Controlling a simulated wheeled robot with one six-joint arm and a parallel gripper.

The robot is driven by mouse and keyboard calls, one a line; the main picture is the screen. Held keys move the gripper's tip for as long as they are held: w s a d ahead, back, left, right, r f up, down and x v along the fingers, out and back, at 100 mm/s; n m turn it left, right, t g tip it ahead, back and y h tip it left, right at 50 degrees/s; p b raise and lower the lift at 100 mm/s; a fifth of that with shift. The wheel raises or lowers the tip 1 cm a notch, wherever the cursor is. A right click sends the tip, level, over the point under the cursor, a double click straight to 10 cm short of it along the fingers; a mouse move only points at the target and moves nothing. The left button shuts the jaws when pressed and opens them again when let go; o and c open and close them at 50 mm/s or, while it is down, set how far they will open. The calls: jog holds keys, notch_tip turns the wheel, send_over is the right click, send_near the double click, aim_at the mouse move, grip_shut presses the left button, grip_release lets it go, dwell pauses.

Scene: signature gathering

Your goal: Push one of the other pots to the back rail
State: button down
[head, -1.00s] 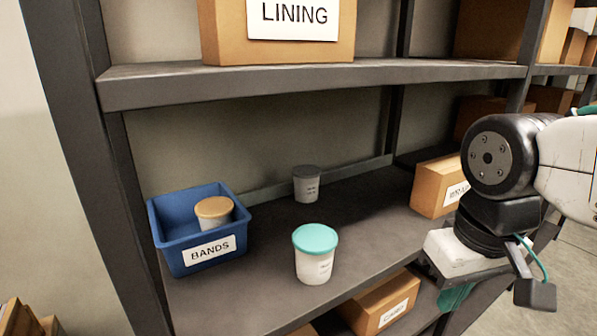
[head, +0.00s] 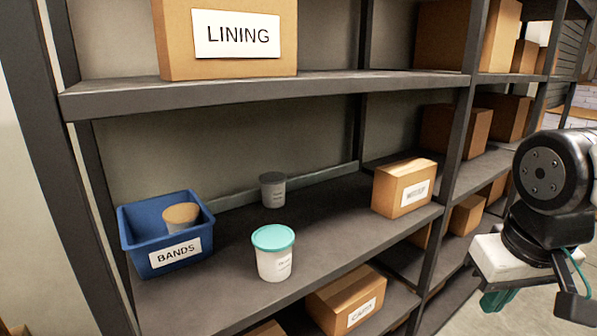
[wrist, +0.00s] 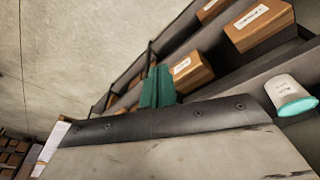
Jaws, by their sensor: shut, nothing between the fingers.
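Three pots show in the head view on the middle shelf (head: 345,222). A white pot with a teal lid (head: 273,255) stands upright near the shelf's front edge. A grey pot with a dark lid (head: 272,192) stands behind it, close to the back rail (head: 235,199). A pot with a tan lid (head: 181,215) sits inside the blue BANDS bin (head: 130,240). My gripper (head: 495,301) is off to the right, outside the shelf and apart from every pot. Its teal fingers (wrist: 157,88) are shut and empty. The teal-lidded pot also shows in the wrist view (wrist: 287,92).
A labelled cardboard box (head: 403,188) stands on the right part of the middle shelf. A LINING box (head: 225,40) sits on the shelf above, and another box (head: 345,300) is below. The shelf between the teal-lidded pot and the right box is clear.

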jog(key=w+a+r+t, duration=0.15)
jog(key=w+t, duration=0.25)
jog(key=w, duration=1.5)
jog(key=n+t+y, duration=0.5)
jog(key=n+y, duration=0.2)
jog(key=y, duration=0.2)
send_near(274, 179)
jog(key=w+a, duration=0.1)
jog(key=w, duration=0.1)
jog(key=w+a, duration=0.2)
jog(key=w, duration=0.1)
jog(key=w+a, duration=0.2)
jog(key=shift+w+a+f, duration=0.1)
jog(key=shift+w+a, duration=0.1)
jog(key=shift+w+f, duration=0.15)
jog(key=shift+f, duration=0.7)
